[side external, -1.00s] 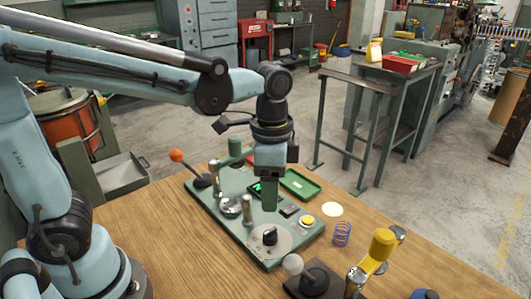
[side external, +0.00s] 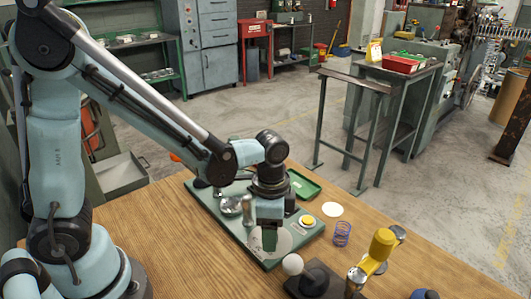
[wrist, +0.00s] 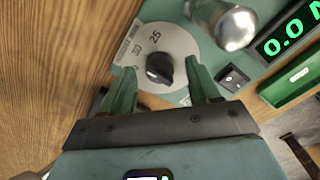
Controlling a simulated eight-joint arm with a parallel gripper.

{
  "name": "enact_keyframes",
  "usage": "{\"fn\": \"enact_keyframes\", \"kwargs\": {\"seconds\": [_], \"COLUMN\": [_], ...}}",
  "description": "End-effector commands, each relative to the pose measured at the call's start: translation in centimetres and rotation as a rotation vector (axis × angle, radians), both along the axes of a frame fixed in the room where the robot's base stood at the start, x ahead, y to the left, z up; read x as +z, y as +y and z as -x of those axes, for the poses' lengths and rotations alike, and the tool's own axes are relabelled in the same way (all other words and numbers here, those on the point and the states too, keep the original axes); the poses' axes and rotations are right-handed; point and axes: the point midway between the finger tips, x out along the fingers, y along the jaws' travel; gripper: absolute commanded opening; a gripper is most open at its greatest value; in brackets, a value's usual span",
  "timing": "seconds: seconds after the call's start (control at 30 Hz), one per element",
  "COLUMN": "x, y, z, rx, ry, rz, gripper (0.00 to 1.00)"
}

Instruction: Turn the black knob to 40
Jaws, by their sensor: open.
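The black knob (wrist: 159,68) sits on a pale round dial (wrist: 180,45) in the wrist view. The numbers 25 and 30 show on the dial, and other marks are partly hidden. My gripper (wrist: 162,85) is open, its two green fingers on either side of the knob with visible gaps. In the side view my gripper (side external: 264,242) is low over the dial plate (side external: 283,244) and hides the knob. The dial belongs to a green control panel (side external: 228,222) on the wooden table.
A metal post (wrist: 232,25) and a green digital display (wrist: 285,35) stand near the dial. A yellow button (side external: 307,221), a purple spring (side external: 342,233), a white-balled lever (side external: 293,264) and a yellow-handled tool (side external: 379,250) are to the right. Bare table (side external: 180,260) lies left of the panel.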

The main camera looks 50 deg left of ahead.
Motion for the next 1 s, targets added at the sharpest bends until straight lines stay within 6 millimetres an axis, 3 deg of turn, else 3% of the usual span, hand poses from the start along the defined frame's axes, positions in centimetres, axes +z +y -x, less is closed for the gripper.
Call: {"fn": "enact_keyframes", "kwargs": {"seconds": [0.4, 0.77, 1.0], "x": [-0.50, -0.49, -0.48], "y": [0.00, 0.00, 0.00], "z": [0.01, 0.01, 0.01], "rx": [0.000, 0.000, 0.022], "ry": [0.000, 0.000, 0.000], "rz": [0.000, 0.000, 0.000], "gripper": [0.60, 0.05, 0.05]}}
